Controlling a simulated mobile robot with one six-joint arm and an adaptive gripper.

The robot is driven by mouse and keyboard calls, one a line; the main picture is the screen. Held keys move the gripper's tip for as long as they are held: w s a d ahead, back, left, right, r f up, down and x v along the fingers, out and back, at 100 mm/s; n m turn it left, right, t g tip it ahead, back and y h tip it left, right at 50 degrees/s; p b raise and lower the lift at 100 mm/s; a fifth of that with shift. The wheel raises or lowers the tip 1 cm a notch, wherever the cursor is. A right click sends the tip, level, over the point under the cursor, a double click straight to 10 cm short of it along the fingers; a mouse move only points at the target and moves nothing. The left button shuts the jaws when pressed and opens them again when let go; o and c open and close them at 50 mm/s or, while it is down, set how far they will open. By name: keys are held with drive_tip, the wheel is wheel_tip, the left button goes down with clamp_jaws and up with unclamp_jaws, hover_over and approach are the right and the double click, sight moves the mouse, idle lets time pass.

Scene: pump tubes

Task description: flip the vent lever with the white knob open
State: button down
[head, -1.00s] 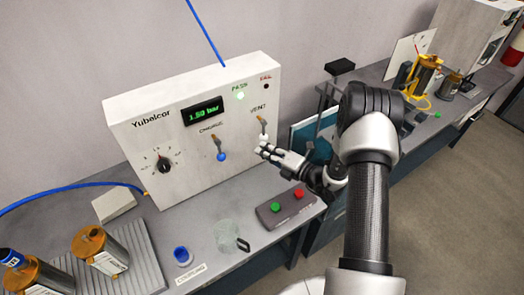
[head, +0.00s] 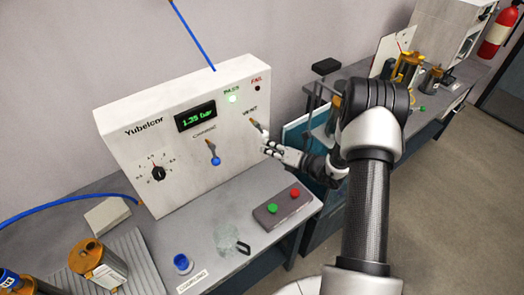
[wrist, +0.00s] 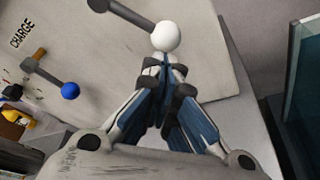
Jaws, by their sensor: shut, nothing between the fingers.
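The vent lever (head: 257,127) is on the right of the white Yubelcor panel, below the VENT label. It slants down to the right from its pivot. Its white knob (wrist: 167,37) shows clearly in the wrist view, at the end of the dark lever arm (wrist: 122,14). In the head view the knob is hard to tell from my pale fingers. My gripper (head: 268,145) is shut and empty, with its fingertips (wrist: 165,60) right at the knob. They look in contact with its lower side, but the knob is not between them.
The charge lever with a blue knob (head: 215,161) hangs left of the vent lever.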

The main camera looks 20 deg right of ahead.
drive_tip(key=w+d+r+n+h+b, duration=0.1)
drive_tip(key=d+r+n+h, duration=0.1)
drive_tip(key=d+r+n, duration=0.1)
drive_tip(key=shift+w+d+r+n+b, duration=0.35)
drive_tip(key=shift+d+n, duration=0.35)
drive_tip(key=shift+d, duration=0.3)
drive_tip(key=shift+s+a+r, duration=0.15)
drive_tip(key=shift+a, duration=0.2)
drive_tip(key=shift+s+a+r, duration=0.1)
drive_tip(key=shift+a, duration=0.25)
